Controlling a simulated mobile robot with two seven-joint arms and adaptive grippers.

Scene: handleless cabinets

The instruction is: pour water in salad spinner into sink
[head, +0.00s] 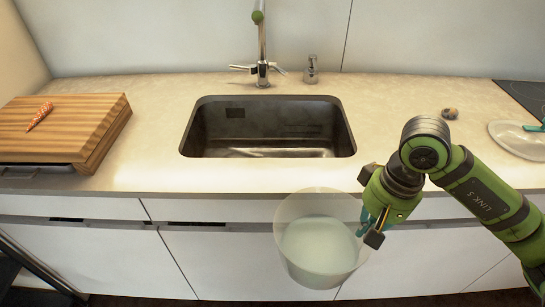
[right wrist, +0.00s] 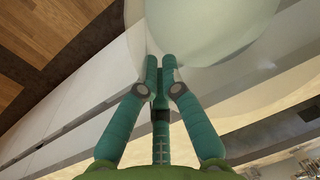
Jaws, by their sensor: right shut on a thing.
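The salad spinner bowl (head: 318,243) is translucent, with pale water inside. It hangs in front of the counter's front edge, below counter height, tilted a little. My right gripper (head: 374,226) is shut on the bowl's right side. In the right wrist view the teal fingers (right wrist: 162,62) meet at the bowl's wall (right wrist: 200,25). The sink (head: 268,130) is a dark metal basin set in the counter, behind and to the left of the bowl, and it looks empty. The faucet (head: 262,65) stands behind it. My left gripper is not in view.
A wooden cutting board (head: 75,118) with a carrot (head: 40,116) lies at the left of the counter. A plate (head: 515,138) and a small round object (head: 450,113) are at the right. A soap dispenser (head: 311,70) stands by the faucet. The counter's front edge (head: 200,194) lies between bowl and sink.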

